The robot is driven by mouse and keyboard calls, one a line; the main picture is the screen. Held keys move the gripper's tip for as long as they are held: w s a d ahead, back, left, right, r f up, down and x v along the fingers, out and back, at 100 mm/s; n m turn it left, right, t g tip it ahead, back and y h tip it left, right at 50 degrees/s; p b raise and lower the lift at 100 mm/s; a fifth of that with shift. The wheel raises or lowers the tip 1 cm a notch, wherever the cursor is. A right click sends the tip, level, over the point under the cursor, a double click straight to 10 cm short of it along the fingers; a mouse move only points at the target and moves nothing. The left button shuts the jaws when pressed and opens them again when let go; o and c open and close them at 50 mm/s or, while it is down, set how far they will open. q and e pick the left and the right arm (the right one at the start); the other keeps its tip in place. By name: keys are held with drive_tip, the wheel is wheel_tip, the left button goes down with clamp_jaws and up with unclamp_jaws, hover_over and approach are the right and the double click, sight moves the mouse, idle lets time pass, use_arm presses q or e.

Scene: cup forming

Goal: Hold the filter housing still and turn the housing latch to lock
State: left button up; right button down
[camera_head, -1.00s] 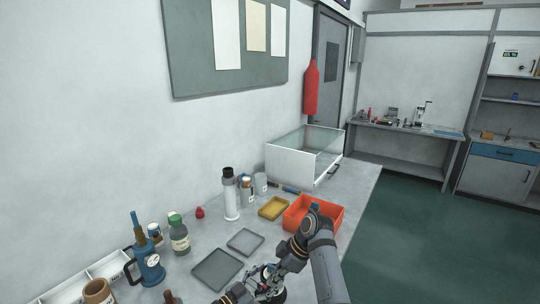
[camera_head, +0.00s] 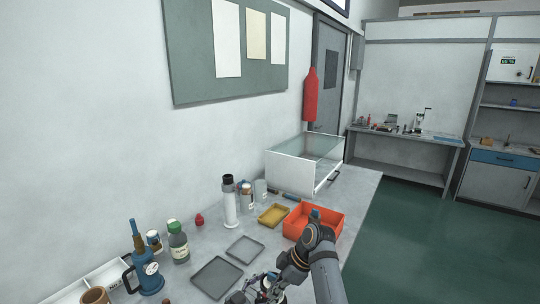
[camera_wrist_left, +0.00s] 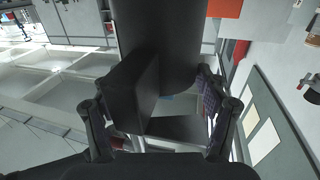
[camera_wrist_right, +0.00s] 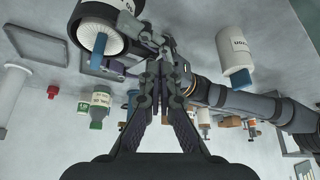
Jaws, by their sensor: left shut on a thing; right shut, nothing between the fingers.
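The filter housing (camera_wrist_right: 83,30) shows in the right wrist view at the upper left, a dark round body with a white ribbed inside and a white label. A blue tab (camera_wrist_right: 98,48), which looks like the latch, sticks out across its opening. My left gripper (camera_wrist_left: 158,88) is shut on a dark body that fills the middle of the left wrist view. My right gripper (camera_wrist_right: 160,68) is shut and empty, its fingertips beside the housing and lower right of the tab. I cannot tell whether they touch. In the head view the right gripper (camera_head: 268,281) is at the bottom edge, housing mostly hidden.
An orange bin (camera_head: 328,231), a yellow tray (camera_head: 273,215) and grey trays (camera_head: 217,277) lie on the bench. A white cylinder (camera_head: 230,205), a green-capped bottle (camera_head: 178,243) and a blue gauge device (camera_head: 148,274) stand along the wall. A glass-topped case (camera_head: 300,165) is behind.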

wheel_tip(320, 180, up, 6)
drive_tip(key=shift+d, duration=0.15)
idle(0.5)
drive_tip(key=w+f, duration=0.3)
drive_tip(key=f, duration=0.3)
drive_tip(key=shift+w+d, duration=0.2)
drive_tip(key=shift+d, duration=0.1)
idle(0.3)
drive_tip(key=shift+s+a, duration=0.25)
drive_tip(key=shift+a, duration=0.35)
idle(0.8)
drive_tip(key=shift+s+d, duration=0.1)
drive_tip(key=shift+s, duration=0.15)
